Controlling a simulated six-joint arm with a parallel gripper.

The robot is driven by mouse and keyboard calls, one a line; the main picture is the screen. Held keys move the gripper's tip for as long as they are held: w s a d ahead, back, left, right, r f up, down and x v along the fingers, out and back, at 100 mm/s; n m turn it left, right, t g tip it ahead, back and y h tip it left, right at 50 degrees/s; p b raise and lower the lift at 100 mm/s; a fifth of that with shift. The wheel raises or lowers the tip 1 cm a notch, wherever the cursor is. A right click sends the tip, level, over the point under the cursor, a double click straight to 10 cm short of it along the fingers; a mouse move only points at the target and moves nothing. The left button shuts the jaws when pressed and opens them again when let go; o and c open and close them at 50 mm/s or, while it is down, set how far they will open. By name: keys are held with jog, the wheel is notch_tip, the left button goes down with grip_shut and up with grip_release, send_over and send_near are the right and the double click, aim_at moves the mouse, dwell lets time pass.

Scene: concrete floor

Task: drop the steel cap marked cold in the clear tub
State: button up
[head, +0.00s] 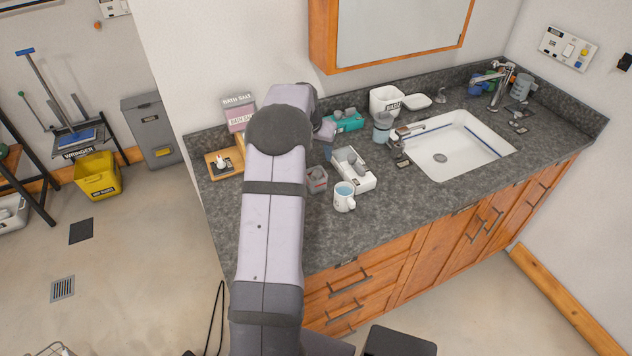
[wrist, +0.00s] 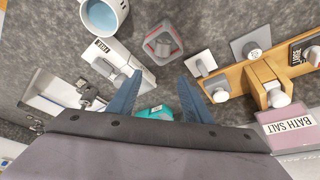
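No marking reading "cold" is legible in either view, so I cannot tell which piece is the steel cap. Grey metal pieces with round knobs, one of them a square plate (wrist: 250,48), lie on and beside a wooden tray (wrist: 235,76) at the right of the wrist view. A small greyish see-through tub (wrist: 163,42) with a reddish patch stands beyond my fingers; it seems to be the tub (head: 316,180) beside my arm in the head view. My gripper (wrist: 160,75) is open, with nothing seen between its fingertips. In the head view my arm hides most of it.
A white mug (head: 344,197) and a white divided box (head: 352,169) stand near the tub. A pink bath salt box (head: 239,116) is at the back left. A teal box (head: 349,121) and a sink (head: 455,148) lie further right. The front counter is clear.

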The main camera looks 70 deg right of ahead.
jog(key=b+v, duration=0.3)
jog(key=v, duration=0.4)
jog(key=shift+r, duration=0.15)
jog(key=shift+a, duration=0.1)
dwell(0.6)
